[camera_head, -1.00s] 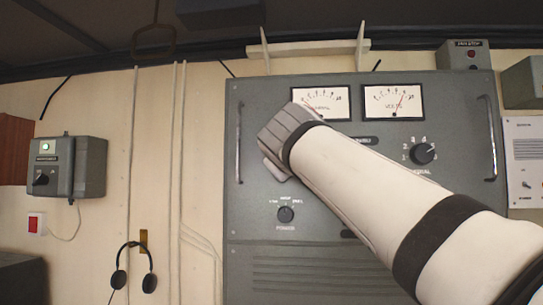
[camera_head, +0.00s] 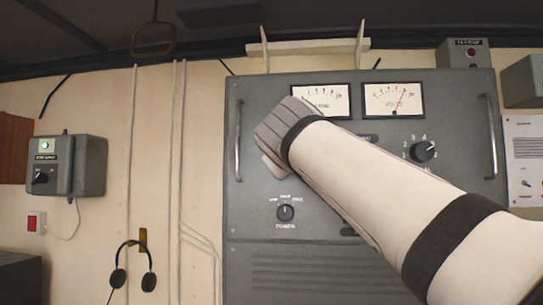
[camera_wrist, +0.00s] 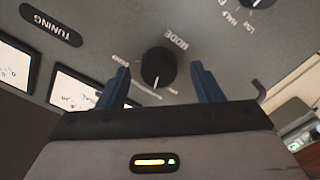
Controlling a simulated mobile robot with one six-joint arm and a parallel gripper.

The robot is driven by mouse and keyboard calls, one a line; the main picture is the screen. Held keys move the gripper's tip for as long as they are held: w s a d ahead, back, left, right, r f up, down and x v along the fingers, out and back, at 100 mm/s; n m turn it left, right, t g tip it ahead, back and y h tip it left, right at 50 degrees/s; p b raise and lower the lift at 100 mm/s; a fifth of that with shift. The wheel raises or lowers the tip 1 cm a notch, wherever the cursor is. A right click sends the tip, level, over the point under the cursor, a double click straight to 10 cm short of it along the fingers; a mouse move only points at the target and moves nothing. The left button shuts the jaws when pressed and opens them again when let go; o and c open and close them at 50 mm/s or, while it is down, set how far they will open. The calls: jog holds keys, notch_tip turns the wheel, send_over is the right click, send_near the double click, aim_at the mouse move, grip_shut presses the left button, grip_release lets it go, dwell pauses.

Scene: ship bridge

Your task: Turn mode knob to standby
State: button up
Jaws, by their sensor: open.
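The black mode knob (camera_wrist: 158,68) shows in the wrist view on a grey panel, with a MODE label above it. Its white pointer line points down in that picture, among small labels that are mostly too blurred to read; one looks like SEND. My gripper (camera_wrist: 160,70) is open, its two blue fingers on the left and right of the knob with gaps visible. Whether the fingertips reach the knob's depth I cannot tell. In the head view my arm's end covers the mode knob, and the fingers are hidden.
The grey panel (camera_head: 300,240) also carries a power knob (camera_head: 285,213), a numbered selector knob (camera_head: 423,152) and two meters, one of them the volts meter (camera_head: 394,100). A handle (camera_head: 238,140) stands out at its left. A wall box (camera_head: 85,165) and headphones (camera_head: 133,265) are further left.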

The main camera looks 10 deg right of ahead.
jog(key=b+v, duration=0.2)
jog(key=v, duration=0.5)
jog(key=shift+r, duration=0.1)
notch_tip(320, 180, down, 19)
jog(key=w+d+g+y, duration=0.1)
jog(key=w+g, duration=0.1)
jog(key=g, duration=0.2)
jog(key=s+f+m+g+y, duration=0.1)
jog(key=s+f+g, duration=0.2)
jog(key=f, duration=0.9)
jog(key=s+f+m+g+y, duration=0.2)
jog(key=s+f, duration=0.5)
jog(key=f, duration=0.6)
jog(key=s+f+m+g+y, duration=0.1)
jog(key=s+f+g, duration=0.4)
jog(key=f, duration=0.7)
jog(key=shift+s+d+f+y, duration=0.2)
jog(key=shift+s+d+y, duration=0.1)
jog(key=shift+s+d, duration=0.1)
